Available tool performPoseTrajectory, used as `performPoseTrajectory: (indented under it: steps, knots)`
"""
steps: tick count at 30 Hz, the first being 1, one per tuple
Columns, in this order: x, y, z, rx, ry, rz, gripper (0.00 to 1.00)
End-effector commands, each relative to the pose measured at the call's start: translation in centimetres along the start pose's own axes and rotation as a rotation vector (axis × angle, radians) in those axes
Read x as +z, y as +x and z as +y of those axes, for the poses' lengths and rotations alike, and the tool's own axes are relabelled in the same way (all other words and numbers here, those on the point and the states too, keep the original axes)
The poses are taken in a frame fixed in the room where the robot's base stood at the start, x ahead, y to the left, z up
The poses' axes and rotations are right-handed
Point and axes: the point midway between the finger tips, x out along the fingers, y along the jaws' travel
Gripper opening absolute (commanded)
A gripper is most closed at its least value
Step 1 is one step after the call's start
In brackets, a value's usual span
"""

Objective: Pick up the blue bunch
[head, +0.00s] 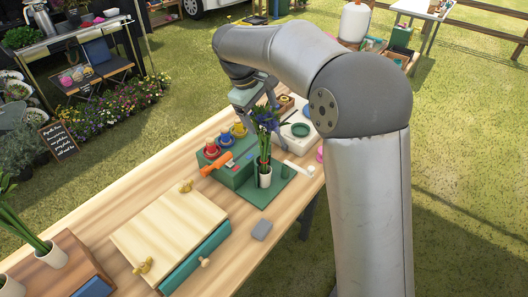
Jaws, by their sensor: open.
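The blue bunch (267,118) has dark blue flowers over green stems. It stands upright in a white cup (264,177) on a green mat (277,191), with a red band around the stems. My gripper (262,108) hangs below my bent arm, just behind and above the flowers. It is open. The flower heads overlap the fingers in this view, so I cannot tell whether they touch or whether any stem is between the fingers.
A wooden box with a teal drawer (196,259) lies nearer, beside a grey block (262,229). A white dish (297,138) is behind. Bare tabletop (125,193) is at left.

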Motion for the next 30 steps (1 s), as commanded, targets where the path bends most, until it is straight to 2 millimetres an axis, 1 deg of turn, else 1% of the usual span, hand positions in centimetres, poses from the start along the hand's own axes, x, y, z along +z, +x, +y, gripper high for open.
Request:
performPoseTrajectory:
  steps: [5,11,12,15,18,23,26,27,29,30]
  knots:
    - [-0.1,1.0,0.0,0.0,-0.001,-0.001,0.83]
    - [-0.9,3.8,-0.2,-0.002,-0.002,-0.002,0.83]
    - [-0.9,4.4,-0.2,-0.001,-0.001,-0.002,0.83]
    - [-0.9,5.4,-0.1,0.0,0.0,-0.001,0.83]
    - [-0.9,5.7,-0.1,0.001,0.001,0.001,0.83]
    - [-0.9,5.7,-0.2,0.001,0.001,0.001,0.83]
    - [-0.9,5.7,-0.2,0.001,0.001,0.001,0.58]
    - [-0.9,5.7,-0.2,0.001,0.001,0.001,0.47]
    - [-0.9,5.7,-0.2,0.001,0.0,0.001,0.31]
    - [-0.9,5.7,-0.2,0.001,0.0,0.001,0.2]
